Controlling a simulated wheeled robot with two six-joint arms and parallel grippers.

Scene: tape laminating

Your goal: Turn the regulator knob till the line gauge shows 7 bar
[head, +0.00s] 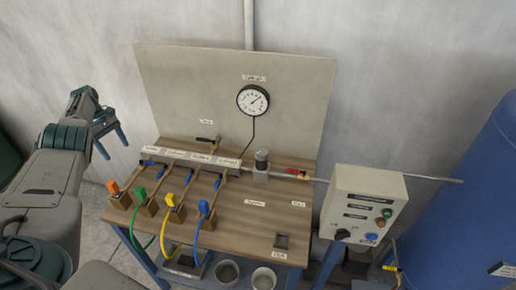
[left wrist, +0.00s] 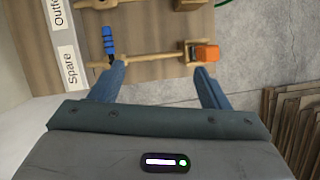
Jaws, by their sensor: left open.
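The line gauge (head: 253,100) is a round white dial with a black rim on the back panel. Its needle shows, but the numbers are too small to read. The regulator (head: 261,165) stands on the pipe at the back of the bench, with a dark knob (head: 262,155) on top. My left gripper (head: 107,142) is open and empty, left of the bench and well away from the knob. In the left wrist view its fingers (left wrist: 165,75) are spread near the "Spare" outlet, with nothing between them. My right gripper is not in view.
The wooden bench (head: 245,215) carries a manifold (head: 190,158) with blue-handled valves and several coloured couplings, some with hoses. A control box (head: 362,210) stands at the right, beside a blue tank (head: 480,190). The orange coupling (left wrist: 206,53) lies near my left gripper.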

